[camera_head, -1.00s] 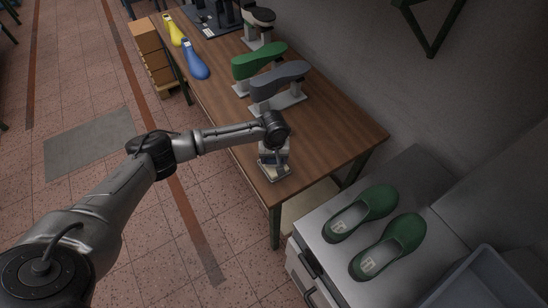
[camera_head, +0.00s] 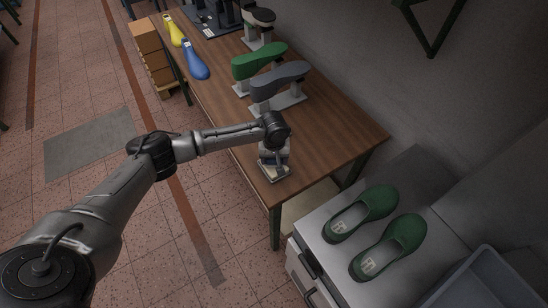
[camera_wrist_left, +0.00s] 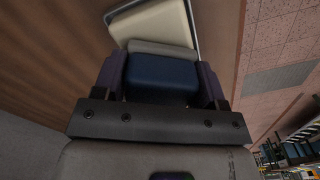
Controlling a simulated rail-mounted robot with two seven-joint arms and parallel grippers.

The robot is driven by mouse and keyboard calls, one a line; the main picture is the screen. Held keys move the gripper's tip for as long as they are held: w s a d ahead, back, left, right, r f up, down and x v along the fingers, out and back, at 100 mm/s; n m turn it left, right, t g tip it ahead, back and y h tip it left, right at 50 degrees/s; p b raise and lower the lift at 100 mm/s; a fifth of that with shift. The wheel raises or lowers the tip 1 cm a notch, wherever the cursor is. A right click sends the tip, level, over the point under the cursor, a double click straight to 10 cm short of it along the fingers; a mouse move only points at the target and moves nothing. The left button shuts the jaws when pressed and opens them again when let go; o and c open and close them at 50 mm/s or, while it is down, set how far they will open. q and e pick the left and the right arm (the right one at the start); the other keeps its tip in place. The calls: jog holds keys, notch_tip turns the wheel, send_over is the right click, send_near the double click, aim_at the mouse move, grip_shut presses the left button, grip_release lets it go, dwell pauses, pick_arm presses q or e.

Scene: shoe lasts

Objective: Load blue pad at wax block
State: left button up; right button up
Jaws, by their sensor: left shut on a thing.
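My left gripper (camera_head: 274,150) is over the near right end of the wooden table, pointing down. In the left wrist view it is shut on the dark blue pad (camera_wrist_left: 160,78), with one dark finger on each side. A grey strip (camera_wrist_left: 160,48) lies along the pad's far edge, just by the cream wax block (camera_wrist_left: 153,25). The block sits in a thin metal tray, whose rim also shows in the head view (camera_head: 275,176). I cannot tell whether the pad touches the block. My right gripper is not in view.
On the table (camera_head: 340,133) stand a grey shoe form (camera_head: 280,82) and a green one (camera_head: 258,62). Green shoes (camera_head: 385,246) are on a grey cabinet at right.

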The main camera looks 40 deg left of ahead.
pick_arm(q)
jog(key=shift+f, duration=0.45)
dwell(0.3)
dwell(0.5)
dwell(0.8)
jog(key=shift+f+p, duration=0.1)
jog(key=shift+p, duration=0.35)
dwell(0.3)
jog(key=shift+f, duration=0.1)
dwell(0.9)
notch_tip(320, 180, up, 3)
jog(key=p, duration=0.3)
jog(key=shift+p, duration=0.35)
notch_tip(320, 180, up, 4)
jog(key=p, duration=0.5)
jog(key=shift+r+p, duration=0.2)
jog(key=shift+p, duration=0.2)
